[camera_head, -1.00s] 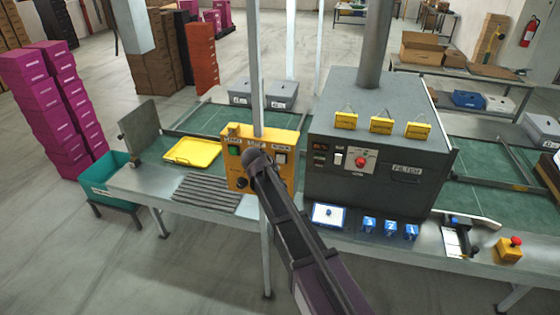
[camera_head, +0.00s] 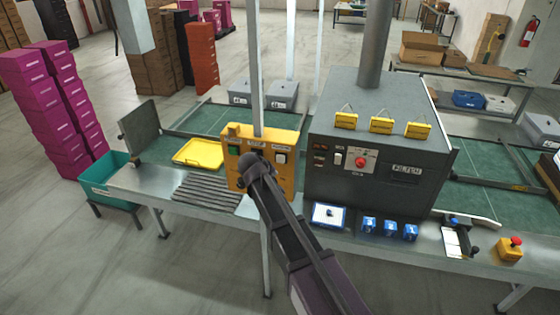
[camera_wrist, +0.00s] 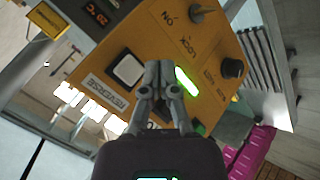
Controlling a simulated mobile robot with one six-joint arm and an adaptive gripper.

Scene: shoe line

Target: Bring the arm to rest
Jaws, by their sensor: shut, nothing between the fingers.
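My arm reaches from the lower right of the head view to the yellow control box (camera_head: 238,174) on the front of the line. In the wrist view my gripper (camera_wrist: 158,68) is shut and empty, in front of the box's face (camera_wrist: 165,45). A white rocker switch (camera_wrist: 127,69) is left of the fingers and a lit green button (camera_wrist: 187,81) is just right of them. A key switch (camera_wrist: 198,14) and a black knob (camera_wrist: 232,68) show further off. Whether the fingertips touch the panel I cannot tell. In the head view my wrist hides the fingers and part of the box.
The grey machine (camera_head: 325,180) stands right of the box. A metal post rises by the box. A yellow tray (camera_head: 199,153) and ribbed mat (camera_head: 207,193) lie to the left. A tablet (camera_head: 328,215) and blue blocks (camera_head: 390,229) line the front edge. Floor in front is open.

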